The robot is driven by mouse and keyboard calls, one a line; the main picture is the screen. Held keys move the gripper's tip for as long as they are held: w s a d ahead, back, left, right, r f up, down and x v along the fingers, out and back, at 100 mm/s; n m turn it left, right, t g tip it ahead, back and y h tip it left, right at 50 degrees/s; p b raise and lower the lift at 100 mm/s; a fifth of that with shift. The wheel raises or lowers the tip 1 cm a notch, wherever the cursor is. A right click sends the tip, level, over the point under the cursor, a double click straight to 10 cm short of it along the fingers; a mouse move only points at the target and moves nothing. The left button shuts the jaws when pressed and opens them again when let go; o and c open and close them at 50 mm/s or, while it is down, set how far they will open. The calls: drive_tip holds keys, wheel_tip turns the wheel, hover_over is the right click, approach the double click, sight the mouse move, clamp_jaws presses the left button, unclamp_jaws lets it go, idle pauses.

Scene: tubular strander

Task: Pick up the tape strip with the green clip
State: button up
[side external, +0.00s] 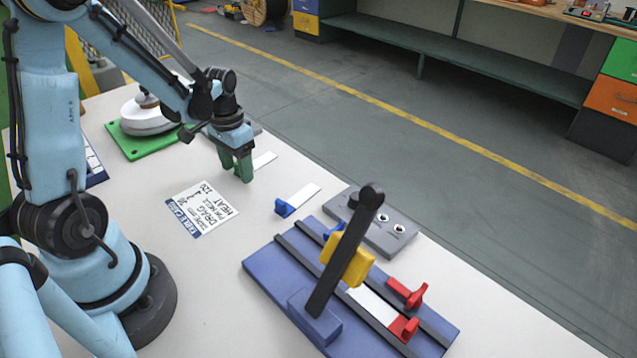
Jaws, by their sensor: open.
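My gripper (236,174) points down over the table with its dark green jaws open. A white tape strip (264,160) lies on the table just right of the jaws. The strip's near end is hidden behind the jaws, and I cannot make out a green clip apart from the green jaws. I cannot tell whether the jaws touch anything. A second white strip (302,196) with a blue clip (284,208) lies nearer the camera, to the right.
A printed card (201,208) lies left of the strips. A blue fixture (270,265) with a black lever, yellow block and red clips stands front right, beside a grey block (391,239). A green base (130,150) with a white round part stands at the back left.

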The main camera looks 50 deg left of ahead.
drive_tip(key=c, duration=1.1)
drive_tip(key=shift+r, duration=0.1)
